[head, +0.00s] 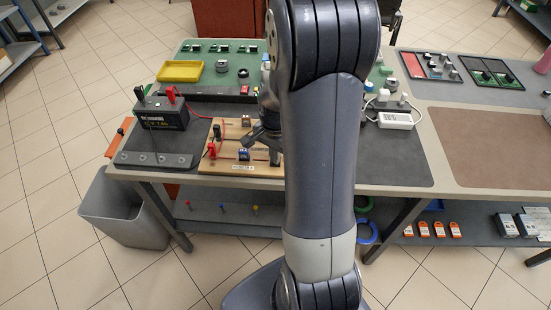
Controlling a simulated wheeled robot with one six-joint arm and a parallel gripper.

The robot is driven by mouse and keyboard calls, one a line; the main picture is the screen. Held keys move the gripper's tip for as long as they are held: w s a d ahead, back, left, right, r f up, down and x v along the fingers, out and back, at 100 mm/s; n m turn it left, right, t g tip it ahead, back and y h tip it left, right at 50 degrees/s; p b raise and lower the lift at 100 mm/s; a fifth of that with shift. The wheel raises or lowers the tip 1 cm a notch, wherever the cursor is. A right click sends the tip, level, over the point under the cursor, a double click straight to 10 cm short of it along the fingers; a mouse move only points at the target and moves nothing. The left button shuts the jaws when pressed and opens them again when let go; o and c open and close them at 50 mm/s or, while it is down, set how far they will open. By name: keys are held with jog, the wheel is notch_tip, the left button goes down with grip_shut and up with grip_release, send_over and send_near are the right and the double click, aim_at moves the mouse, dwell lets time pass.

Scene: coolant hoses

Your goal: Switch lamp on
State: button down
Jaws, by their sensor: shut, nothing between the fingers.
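A wooden board (230,167) with red and black parts on it lies at the front of the table, left of my arm. A red part (211,150) stands at its left and a dark blue part (243,154) near its middle. A black battery (160,113) with a red clip stands behind and left of the board, with wires running toward it. My gripper (268,140) is shut and empty, low over the board's right side. My arm hides the board's right end. I cannot make out a lamp or tell whether one is lit.
A yellow tray (180,71) and a green mat (235,60) lie behind. A dark strip with several knobs (153,160) lies at the front left. A white power block (396,121) lies right of my arm. A grey bin (122,215) stands on the floor at left.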

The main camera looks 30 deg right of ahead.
notch_tip(320, 180, up, 7)
jog(key=p, duration=0.5)
jog(key=shift+p, duration=0.3)
